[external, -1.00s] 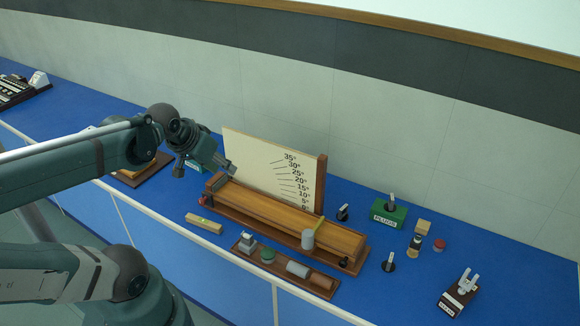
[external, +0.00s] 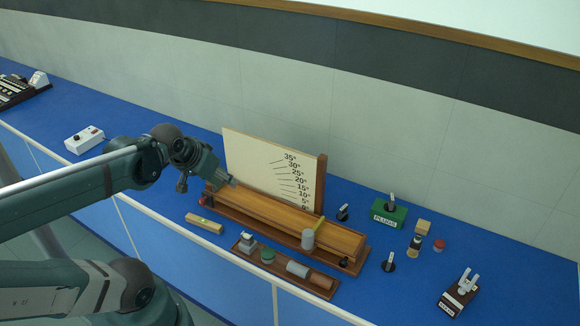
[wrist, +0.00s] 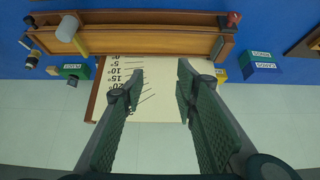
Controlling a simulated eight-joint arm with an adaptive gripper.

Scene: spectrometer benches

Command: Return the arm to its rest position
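My arm reaches in from the left in the external view, above the blue bench. My gripper (external: 224,176) is in the air near the left end of the wooden ramp apparatus (external: 280,214), in front of its angle-marked board (external: 245,160). In the wrist view my gripper (wrist: 160,82) has its two green padded fingers wide apart, with nothing between them. The angle board (wrist: 155,82) and the ramp (wrist: 150,40) show beyond the fingertips.
A tray of blocks (external: 326,293) and a small level (external: 204,223) lie in front of the ramp. A green plugs box (external: 389,218) and several small parts are to the right. A white box (external: 84,140) stands at the left. The wall is behind.

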